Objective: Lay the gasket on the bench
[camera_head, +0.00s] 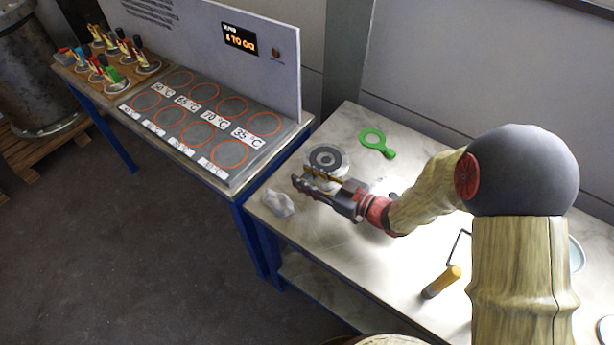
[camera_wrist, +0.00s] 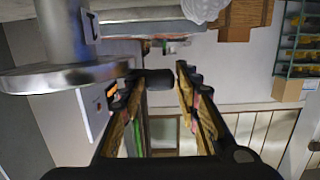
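A flat green ring with a short handle (camera_head: 377,142), which looks like the gasket, lies on the pale bench (camera_head: 345,245) towards its back edge. A small metal flanged vessel (camera_head: 327,160) stands left of it, with a dark ring on top. My gripper (camera_head: 312,184) is at the vessel's near side, low over the bench. The vessel's round flange (camera_wrist: 65,77) is beside the left finger there. Whether a finger touches the vessel cannot be told.
A crumpled clear object (camera_head: 278,203) lies at the bench's left end. A yellow-handled tool (camera_head: 441,282) lies nearer the front. A heating plate with marked circles (camera_head: 205,125) adjoins on the left. My arm covers the bench's right part.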

